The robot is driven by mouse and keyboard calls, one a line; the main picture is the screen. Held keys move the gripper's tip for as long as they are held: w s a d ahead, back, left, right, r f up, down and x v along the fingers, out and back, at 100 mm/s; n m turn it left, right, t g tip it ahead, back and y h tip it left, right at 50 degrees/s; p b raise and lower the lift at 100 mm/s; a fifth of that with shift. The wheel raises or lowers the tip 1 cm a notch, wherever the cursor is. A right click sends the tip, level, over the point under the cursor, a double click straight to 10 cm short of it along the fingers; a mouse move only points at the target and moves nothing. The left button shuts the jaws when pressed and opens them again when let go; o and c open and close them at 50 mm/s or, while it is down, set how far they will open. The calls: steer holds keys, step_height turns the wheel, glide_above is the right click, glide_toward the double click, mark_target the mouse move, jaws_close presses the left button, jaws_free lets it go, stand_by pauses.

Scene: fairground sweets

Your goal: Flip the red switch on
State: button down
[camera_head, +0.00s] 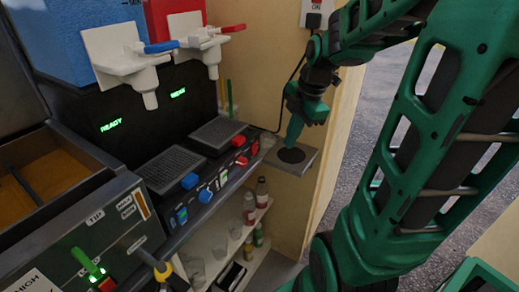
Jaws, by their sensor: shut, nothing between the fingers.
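The black machine's front panel carries a small red switch (239,141), with a red knob (242,160) just below and to its right. Its exact position, on or off, is too small to tell. My gripper (291,141) is shut and empty. It points down to the right of the red switch, apart from it, above a small grey shelf with a dark round pad (291,155). A blue switch (190,181) and a blue knob (206,196) sit further left on the same panel.
Two white taps, one with a blue handle (161,47) and one with a red handle (224,29), hang above two grates. Bottles (250,208) and cups stand on shelves below. A lit green lever (87,262) is at lower left. A wooden side wall (325,165) stands right.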

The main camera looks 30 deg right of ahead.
mark_target(255, 149)
steer(key=w+n, duration=0.1)
steer(key=n, duration=0.1)
steer(key=w+n, duration=0.3)
steer(key=n, duration=0.1)
steer(key=shift+w+d+r+n+t+y, duration=0.1)
steer(key=shift+w+d+n+t+y, duration=0.2)
steer(key=shift+w+d+t, duration=0.1)
steer(key=w+a+f, duration=0.3)
steer(key=w+f, duration=0.3)
steer(key=f, duration=0.4)
steer(key=shift+w, duration=0.25)
steer(key=shift+a, duration=0.1)
steer(key=shift+w+f, duration=0.1)
steer(key=shift+w, duration=0.1)
steer(key=shift+r, duration=0.2)
